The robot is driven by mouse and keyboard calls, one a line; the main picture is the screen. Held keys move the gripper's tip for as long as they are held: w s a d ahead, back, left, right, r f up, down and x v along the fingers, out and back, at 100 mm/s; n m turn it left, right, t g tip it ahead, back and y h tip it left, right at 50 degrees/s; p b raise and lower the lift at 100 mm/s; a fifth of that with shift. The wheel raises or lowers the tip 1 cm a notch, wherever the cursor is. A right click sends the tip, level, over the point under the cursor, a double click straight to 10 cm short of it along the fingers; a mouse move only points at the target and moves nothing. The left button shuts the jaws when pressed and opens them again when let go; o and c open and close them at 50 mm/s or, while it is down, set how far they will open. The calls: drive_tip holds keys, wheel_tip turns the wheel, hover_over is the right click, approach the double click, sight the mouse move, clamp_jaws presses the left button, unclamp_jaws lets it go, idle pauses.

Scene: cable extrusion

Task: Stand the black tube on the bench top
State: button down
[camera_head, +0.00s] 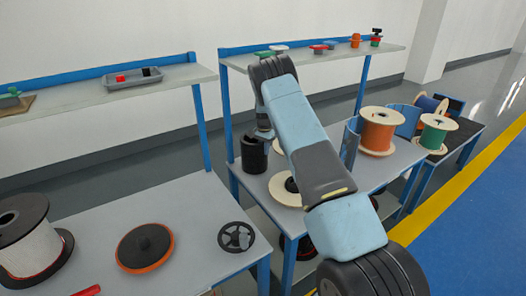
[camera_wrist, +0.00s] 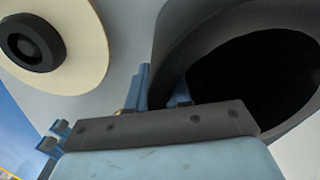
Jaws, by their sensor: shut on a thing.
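The black tube (camera_head: 254,156) is upright at the left part of the middle bench top (camera_head: 256,185). In the wrist view the tube (camera_wrist: 222,38) fills the upper right, its dark open mouth facing the camera. My gripper (camera_head: 264,134) reaches down to the tube's top from the right. In the wrist view its blue fingers (camera_wrist: 162,92) are shut on the tube's rim wall. The tube's lower end is outside the wrist view. I cannot tell whether its base touches the bench top.
A cream disc with a black hub (camera_wrist: 82,45) lies beside the tube, partly behind my arm in the head view. An orange spool (camera_head: 378,131) and a green spool (camera_head: 437,133) stand to the right. A black handwheel (camera_head: 236,237) lies on the near left bench.

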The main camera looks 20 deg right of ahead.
drive_tip(key=shift+f, duration=0.3)
drive_tip(key=c, duration=1)
unclamp_jaws()
drive_tip(key=shift+c, duration=0.2)
drive_tip(key=shift+r, duration=3.75)
